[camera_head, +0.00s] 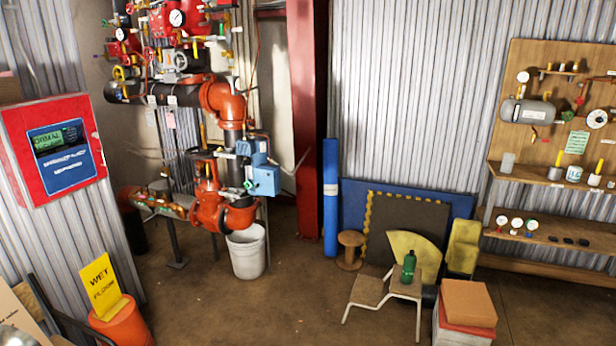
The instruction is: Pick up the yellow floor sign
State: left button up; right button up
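The yellow floor sign (101,285) reads "WET FLOOR" in dark letters. It is at the lower left of the head view, tilted a little. It stands upright at the top of an orange, rounded container (128,326); I cannot tell whether it rests on it, in it or behind it. The sign's lower edge meets the orange top. Neither of my grippers shows in this view.
A dark metal frame (50,305) and cardboard (28,310) stand left of the sign. A red panel (58,150) hangs above. A white bucket (246,252) stands under the pipes. A small step stool (367,291) and stacked boxes (468,303) are right. The middle floor is clear.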

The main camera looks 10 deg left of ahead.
aim_at(98, 278)
jog(key=i+j+u, duration=0.1)
jog(key=i+u, duration=0.25)
jog(key=i, duration=0.25)
jog(key=i+l+u, duration=0.1)
jog(key=i+u, duration=0.3)
jog(key=i, duration=0.15)
jog(key=i+l+u, duration=0.35)
jog(key=i, duration=0.25)
jog(key=j, duration=0.1)
